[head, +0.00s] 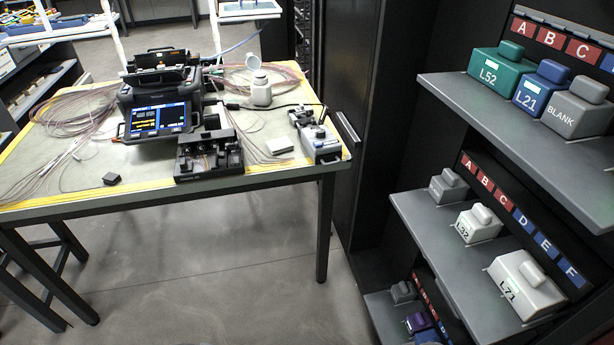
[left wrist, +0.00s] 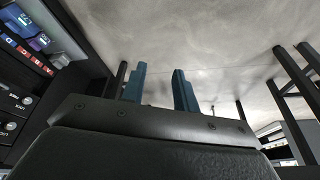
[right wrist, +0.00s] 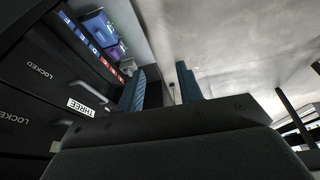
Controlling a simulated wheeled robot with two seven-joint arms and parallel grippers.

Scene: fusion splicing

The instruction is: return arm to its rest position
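Neither of my arms shows in the head view. My left gripper (left wrist: 159,88) shows in the left wrist view with its two blue fingers apart and nothing between them; bare floor lies beyond. My right gripper (right wrist: 160,88) shows in the right wrist view, also with its blue fingers apart and nothing seen between them. Both grippers are clear of the table and the shelves.
A table (head: 250,179) at left bears a fusion splicer (head: 160,95), a black fixture (head: 208,152), a bottle (head: 261,92) and fibre coils. A shelf rack (head: 440,225) with labelled boxes stands at right. Locked drawers (right wrist: 40,75) are near my right gripper. The floor (head: 220,270) between is clear.

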